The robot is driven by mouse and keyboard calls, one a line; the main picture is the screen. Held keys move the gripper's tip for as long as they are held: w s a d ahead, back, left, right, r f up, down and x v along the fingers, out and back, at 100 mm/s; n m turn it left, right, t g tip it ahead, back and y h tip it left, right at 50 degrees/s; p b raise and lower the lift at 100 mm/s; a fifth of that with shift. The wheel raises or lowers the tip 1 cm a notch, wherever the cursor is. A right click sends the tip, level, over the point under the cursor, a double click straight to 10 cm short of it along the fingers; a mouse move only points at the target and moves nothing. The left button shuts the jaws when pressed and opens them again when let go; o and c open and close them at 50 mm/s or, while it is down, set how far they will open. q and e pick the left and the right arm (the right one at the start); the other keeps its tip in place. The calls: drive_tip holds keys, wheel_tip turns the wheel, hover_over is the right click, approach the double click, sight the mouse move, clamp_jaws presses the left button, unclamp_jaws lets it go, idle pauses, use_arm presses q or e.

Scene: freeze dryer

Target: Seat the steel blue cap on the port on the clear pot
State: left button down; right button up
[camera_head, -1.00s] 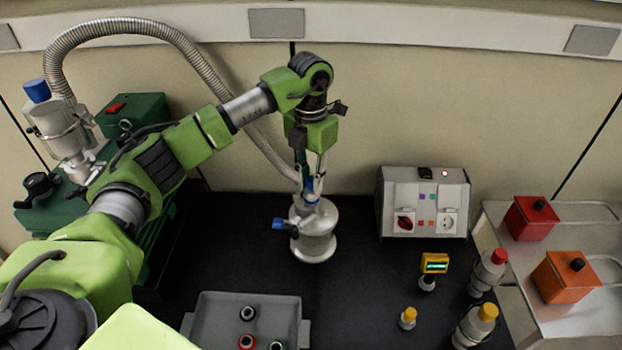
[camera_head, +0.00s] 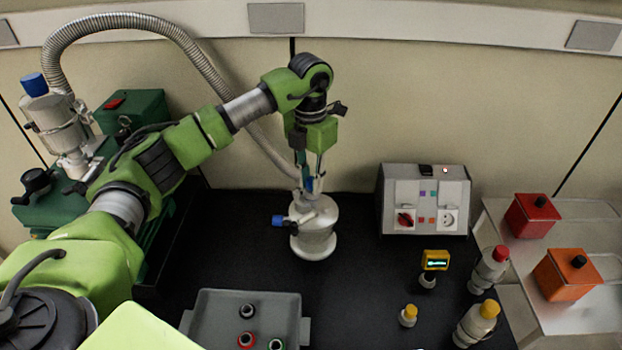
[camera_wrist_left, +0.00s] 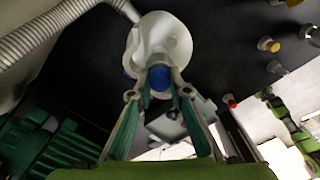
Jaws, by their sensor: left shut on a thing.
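The clear pot (camera_head: 315,243) stands on the dark bench in the head view, a pale rounded vessel with a flared base. It also shows in the wrist view (camera_wrist_left: 176,38), with a hose joining it. My left gripper (camera_head: 309,183) points down over the pot's top. It is shut on the steel blue cap (camera_wrist_left: 159,78), which shows between the fingertips in the wrist view. The cap is at the pot's top port, largely hidden by the fingers in the head view. I cannot tell whether it is fully seated. My right gripper is not in view.
A blue-handled side valve (camera_head: 278,221) sticks out left from the pot. A ribbed hose (camera_head: 190,50) arches behind my arm. A grey tray (camera_head: 215,312) with small vials lies in front. A control box (camera_head: 425,200) and bottles stand to the right.

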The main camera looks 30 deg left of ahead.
sight(311, 180)
use_arm(q)
drive_tip(key=c, duration=1.8)
unclamp_jaws()
drive_tip(key=shift+r, duration=0.1)
drive_tip(key=shift+r+p, duration=2)
drive_tip(key=shift+r, duration=0.95)
drive_tip(key=shift+f, duration=0.1)
